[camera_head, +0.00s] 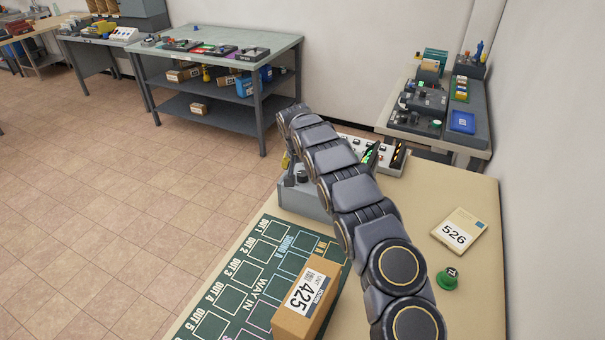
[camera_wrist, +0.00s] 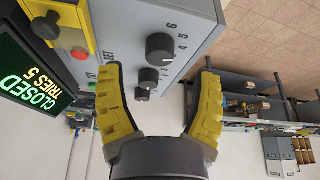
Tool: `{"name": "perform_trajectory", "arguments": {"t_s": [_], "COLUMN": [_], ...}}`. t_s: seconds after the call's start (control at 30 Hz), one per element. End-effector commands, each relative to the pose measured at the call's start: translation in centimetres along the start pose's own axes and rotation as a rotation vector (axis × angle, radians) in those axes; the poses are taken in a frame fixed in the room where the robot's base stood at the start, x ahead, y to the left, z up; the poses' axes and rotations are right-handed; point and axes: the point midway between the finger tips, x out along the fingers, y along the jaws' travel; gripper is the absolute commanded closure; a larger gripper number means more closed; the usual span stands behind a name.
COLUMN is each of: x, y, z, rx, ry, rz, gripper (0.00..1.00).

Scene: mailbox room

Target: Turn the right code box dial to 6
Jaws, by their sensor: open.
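The grey code box (camera_head: 300,203) stands at the far left edge of the tan table, partly behind my arm. In the wrist view its panel (camera_wrist: 190,20) shows a row of black dials. The nearest and largest dial (camera_wrist: 160,46) has the numbers 4, 5 and 6 beside it; its pointer is unclear. Two smaller dials (camera_wrist: 148,75) lie below it in the picture. I cannot tell for certain which is the right dial. My gripper (camera_wrist: 160,71) is open and empty, its yellow fingers spread on either side of the dials. A screen (camera_wrist: 35,62) reads CLOSED, TRIES 5.
A red button (camera_wrist: 79,52) sits near the screen. A box marked 425 (camera_head: 307,300) lies on the green mat (camera_head: 235,300). A 526 card (camera_head: 459,232) and a green knob-like object (camera_head: 448,279) lie to the right. Bare table separates them.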

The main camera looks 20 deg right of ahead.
Motion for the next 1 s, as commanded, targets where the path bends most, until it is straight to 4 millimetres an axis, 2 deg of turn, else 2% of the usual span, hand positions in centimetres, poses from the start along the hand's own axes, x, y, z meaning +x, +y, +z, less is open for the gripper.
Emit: {"name": "perform_trajectory", "arguments": {"t_s": [0.1, 0.3, 0.73, 0.77, 0.8, 0.87, 0.9, 1.0], "x": [1.8, 3.4, 3.9, 3.9, 3.9, 3.9, 3.9, 3.9], "y": [0.0, 0.0, 0.0, 0.0, 0.0, 0.0, 0.0, 0.0], "z": [0.1, 0.1, -0.1, 0.0, 0.0, 0.0, 0.0, 0.0], "rx": [0.002, 0.002, 0.002, 0.001, 0.002, 0.001, 0.001, 0.002], "ry": [-0.002, -0.002, 0.001, 0.001, 0.001, 0.0, 0.001, 0.0], "rz": [-0.002, -0.002, -0.001, -0.001, -0.001, -0.001, -0.002, -0.002], "gripper": [0.35, 0.35, 0.35, 0.48, 0.65, 0.9, 0.99, 1.0]}}
